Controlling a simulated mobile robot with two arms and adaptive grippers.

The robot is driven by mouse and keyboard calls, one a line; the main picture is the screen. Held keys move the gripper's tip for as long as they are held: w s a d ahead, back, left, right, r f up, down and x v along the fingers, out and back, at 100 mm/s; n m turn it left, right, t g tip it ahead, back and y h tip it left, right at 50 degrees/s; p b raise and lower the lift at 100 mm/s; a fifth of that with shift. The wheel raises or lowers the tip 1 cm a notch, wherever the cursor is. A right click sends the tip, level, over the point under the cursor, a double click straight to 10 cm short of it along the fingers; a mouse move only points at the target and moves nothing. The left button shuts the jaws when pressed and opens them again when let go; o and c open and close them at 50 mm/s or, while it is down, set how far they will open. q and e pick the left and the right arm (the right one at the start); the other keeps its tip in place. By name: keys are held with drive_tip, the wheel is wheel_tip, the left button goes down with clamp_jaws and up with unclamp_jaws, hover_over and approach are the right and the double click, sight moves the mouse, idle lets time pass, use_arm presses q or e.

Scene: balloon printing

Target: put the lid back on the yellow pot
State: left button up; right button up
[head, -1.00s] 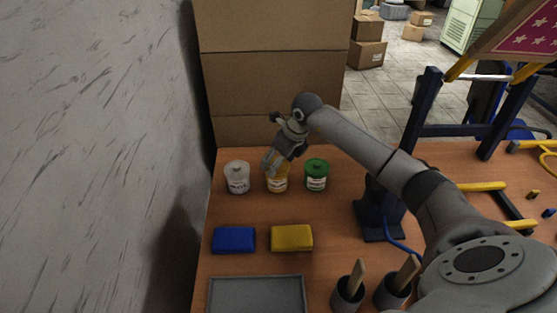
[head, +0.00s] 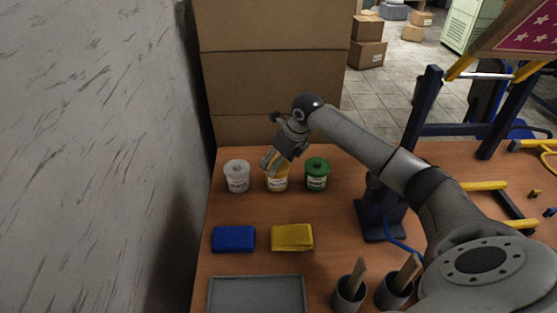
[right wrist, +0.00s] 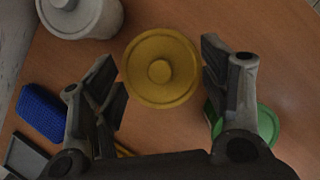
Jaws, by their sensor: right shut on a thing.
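The yellow pot (head: 277,184) stands on the table between the white pot and the green pot. Its yellow round lid (right wrist: 161,68), with a knob in the middle, shows from above in the right wrist view and hides the pot below it. My right gripper (head: 269,163) is at the top of the yellow pot, shut on the lid, with one finger on each side of it (right wrist: 165,82). The lid is at the pot's mouth; I cannot tell whether it rests fully on the rim. My left gripper is not in view.
The lidded white pot (head: 237,178) is close on the left, the lidded green pot (head: 316,176) close on the right. Blue (head: 234,239) and yellow (head: 292,237) blocks, a grey tray (head: 256,279) and two brush cups (head: 348,296) are nearer. Cardboard boxes (head: 270,95) stand behind.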

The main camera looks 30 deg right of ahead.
idle(0.6)
drive_tip(key=o, duration=0.8)
drive_tip(key=shift+c, duration=0.2)
drive_tip(key=shift+o, duration=0.8)
drive_tip(key=shift+r, duration=0.1)
drive_tip(key=shift+r+p, duration=2)
drive_tip(key=shift+r, duration=1.45)
